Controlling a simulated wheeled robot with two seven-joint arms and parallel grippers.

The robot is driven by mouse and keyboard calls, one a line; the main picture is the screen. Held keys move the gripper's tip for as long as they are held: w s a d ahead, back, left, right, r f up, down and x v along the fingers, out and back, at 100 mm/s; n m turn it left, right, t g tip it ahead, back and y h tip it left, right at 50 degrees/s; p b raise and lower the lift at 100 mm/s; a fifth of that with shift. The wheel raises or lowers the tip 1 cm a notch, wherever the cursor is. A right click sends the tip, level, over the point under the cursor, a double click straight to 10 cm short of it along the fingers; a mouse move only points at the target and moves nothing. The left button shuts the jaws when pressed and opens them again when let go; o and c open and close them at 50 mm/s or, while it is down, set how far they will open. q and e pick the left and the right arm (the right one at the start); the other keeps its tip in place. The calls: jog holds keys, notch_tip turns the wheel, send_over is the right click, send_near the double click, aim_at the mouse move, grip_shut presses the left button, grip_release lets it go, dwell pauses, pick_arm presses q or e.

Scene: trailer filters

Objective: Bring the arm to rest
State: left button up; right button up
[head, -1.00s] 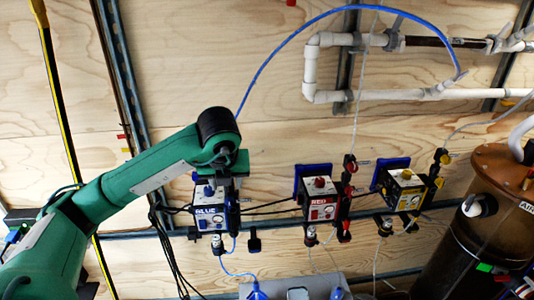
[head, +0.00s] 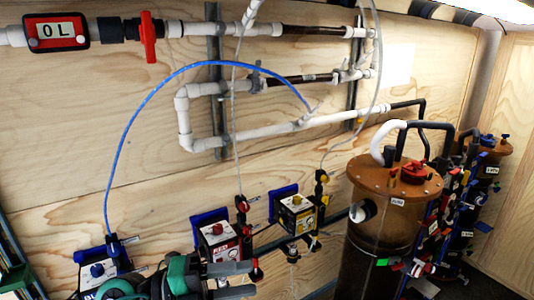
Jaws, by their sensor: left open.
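My left gripper (head: 246,280) is at the bottom edge of the head view, its two grey fingers apart with nothing between them. It appears in front of and below the red unit (head: 215,238); I cannot tell its exact distance from it. Part of my green left arm (head: 128,288) shows to its left, cut off by the bottom edge. The arm hides the lower part of the blue unit (head: 97,269). My right gripper is out of view.
The yellow unit (head: 297,212) is on the plywood wall right of the red one. A blue hose (head: 135,112) arches from the blue unit to white pipes (head: 184,120). A brown-topped tank (head: 395,185) stands at right. A red meter (head: 55,31) is at upper left.

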pick_arm(q)
jog(key=w+a+r+n+t+h, duration=0.2)
jog(key=a+r+n+t, duration=0.2)
jog(key=n+t, duration=0.55)
jog(key=w+a+f+n+t+y, duration=0.4)
jog(key=a+n+t+y, duration=0.5)
jog(key=n+y, duration=0.45)
jog(key=s+a+f+n+g+y, duration=0.2)
jog(key=a+f+n+g+y, duration=0.15)
jog(key=f, duration=0.45)
jog(key=s+a+f+n+g+y, duration=0.1)
jog(key=a+f+n+g+y, duration=0.2)
jog(key=f+n+y, duration=0.35)
jog(key=s+d+f+g+h, duration=0.25)
jog(key=s+f+g, duration=0.85)
jog(key=s+f, duration=0.8)
notch_tip(320, 180, down, 33)
jog(key=s+m+g+b, duration=0.1)
jog(key=s+g+b, duration=0.1)
jog(key=b, duration=0.1)
jog(key=s+a+f+g+b, duration=0.1)
jog(key=s+a+f+b, duration=0.2)
jog(key=s+f, duration=1.5)
notch_tip(320, 180, down, 4)
jog(key=shift+s+a+f, duration=0.25)
jog(key=shift+s+a, duration=0.15)
jog(key=shift+a, duration=0.25)
